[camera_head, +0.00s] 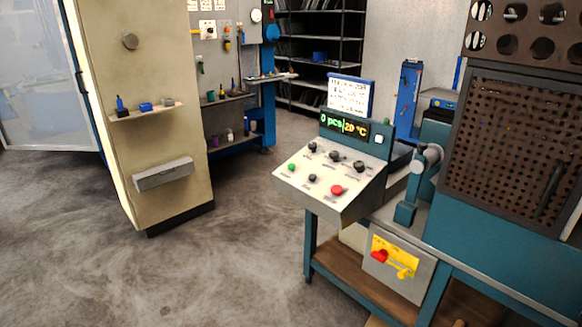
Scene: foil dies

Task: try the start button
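A sloped control panel (325,201) stands on a teal machine frame right of centre. A small green button (291,167) sits at its left edge; its label is too small to read. A black knob (312,178) and a larger red button (337,190) lie to its right in the same row. Several black knobs (335,156) form the upper row. The display (344,127) above reads "0 pcs|20 °C" in green and yellow. Neither of my grippers is in view, and nothing covers the panel.
A perforated dark guard (500,130) rises at right. A beige cabinet (160,60) stands at left. The concrete floor (220,270) before the panel is clear.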

